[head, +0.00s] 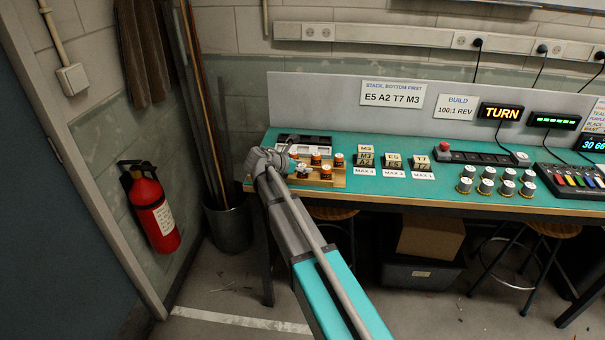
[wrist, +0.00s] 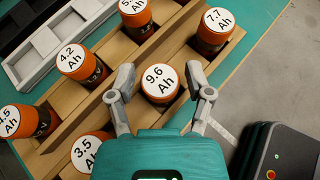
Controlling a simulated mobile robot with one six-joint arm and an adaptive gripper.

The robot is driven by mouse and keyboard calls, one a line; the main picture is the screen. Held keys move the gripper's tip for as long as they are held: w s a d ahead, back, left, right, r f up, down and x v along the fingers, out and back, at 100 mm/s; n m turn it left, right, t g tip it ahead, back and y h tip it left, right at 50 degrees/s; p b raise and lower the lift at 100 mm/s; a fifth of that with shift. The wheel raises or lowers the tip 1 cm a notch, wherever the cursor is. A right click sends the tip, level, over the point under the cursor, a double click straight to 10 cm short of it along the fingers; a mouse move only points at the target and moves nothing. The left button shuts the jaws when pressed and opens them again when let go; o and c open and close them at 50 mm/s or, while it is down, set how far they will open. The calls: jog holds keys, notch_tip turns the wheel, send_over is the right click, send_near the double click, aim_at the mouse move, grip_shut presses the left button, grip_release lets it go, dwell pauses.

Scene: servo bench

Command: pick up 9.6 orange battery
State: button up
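The 9.6 orange battery (wrist: 160,85) stands in a wooden rack in the wrist view, its white top label reading 9.6 Ah. My gripper (wrist: 163,85) is open, with one finger to the left of this battery and one to the right. The fingers look apart from it; I cannot tell how far above it they are. In the head view my gripper (head: 282,165) is over the left end of the bench and partly hides the rack. I cannot tell there which battery is the 9.6.
Other orange batteries stand close by in the wooden rack (wrist: 100,105): 7.7 (wrist: 215,30), 4.2 (wrist: 80,62), 3.5 (wrist: 90,150) and others. A grey tray (wrist: 60,35) lies beyond the rack. The green bench (head: 440,183) holds label cards and silver-topped cylinders to the right.

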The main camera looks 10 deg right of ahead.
aim_at(302, 166)
grip_shut()
jog(key=shift+r, duration=0.2)
notch_tip(302, 166, up, 3)
jog(key=p, duration=0.3)
jog(key=shift+f, duration=0.1)
jog(key=s+d+r+p, duration=0.2)
jog(key=s+r+p, duration=0.8)
jog(key=s, duration=0.4)
jog(key=shift+f, duration=0.1)
dwell(0.3)
